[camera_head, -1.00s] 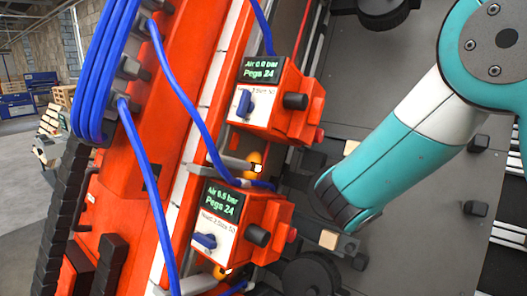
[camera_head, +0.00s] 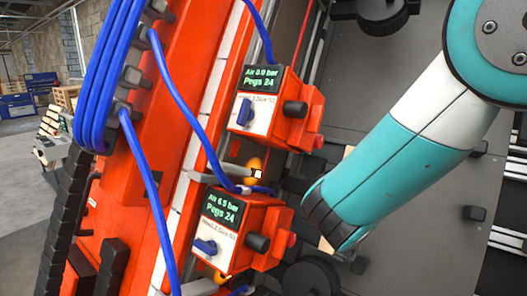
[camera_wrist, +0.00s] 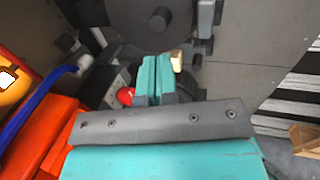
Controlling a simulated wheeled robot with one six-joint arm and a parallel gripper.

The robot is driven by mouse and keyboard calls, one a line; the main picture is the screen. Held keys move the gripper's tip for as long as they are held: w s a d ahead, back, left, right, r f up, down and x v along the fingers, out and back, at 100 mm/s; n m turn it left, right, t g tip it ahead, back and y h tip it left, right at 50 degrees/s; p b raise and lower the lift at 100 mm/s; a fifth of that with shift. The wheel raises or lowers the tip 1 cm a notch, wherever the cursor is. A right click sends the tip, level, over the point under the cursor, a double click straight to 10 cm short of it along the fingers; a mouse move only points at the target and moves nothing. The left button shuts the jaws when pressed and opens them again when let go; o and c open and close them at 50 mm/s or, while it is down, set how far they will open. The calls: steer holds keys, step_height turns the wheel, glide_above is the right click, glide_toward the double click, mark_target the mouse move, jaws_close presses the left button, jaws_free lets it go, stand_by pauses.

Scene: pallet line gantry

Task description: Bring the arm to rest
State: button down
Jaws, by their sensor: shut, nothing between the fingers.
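My gripper (camera_wrist: 155,68) shows in the wrist view as two teal fingers side by side, shut with nothing between them. A small tan block (camera_wrist: 177,60) lies just right of the fingertips in that picture; I cannot tell whether they touch. In the head view my teal and white arm reaches down from the upper right over the grey plates. The gripper itself is hidden there behind the arm's lower end.
Two orange valve boxes, the upper (camera_head: 278,108) and the lower (camera_head: 243,229), stand left of my arm on the orange beam. Blue hoses (camera_head: 183,100) run along it. A black wheel (camera_wrist: 137,22) lies beyond my fingers. Open floor (camera_head: 30,180) shows at far left.

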steer(key=s+d+f+m+g+y+b, duration=0.1)
steer(key=s+f+m+g+y+b, duration=0.35)
steer(key=s+m, duration=0.75)
steer(key=s+a+m+g+y+b, duration=0.3)
steer(key=s+m+g+b, duration=0.3)
steer(key=s+m, duration=0.5)
steer(key=s+g, duration=0.1)
steer(key=s, duration=0.5)
steer(key=shift+s+a+f+m, duration=0.2)
steer(key=shift+s+f+m, duration=0.05)
steer(key=shift+f+m, duration=0.15)
steer(key=shift+g, duration=0.25)
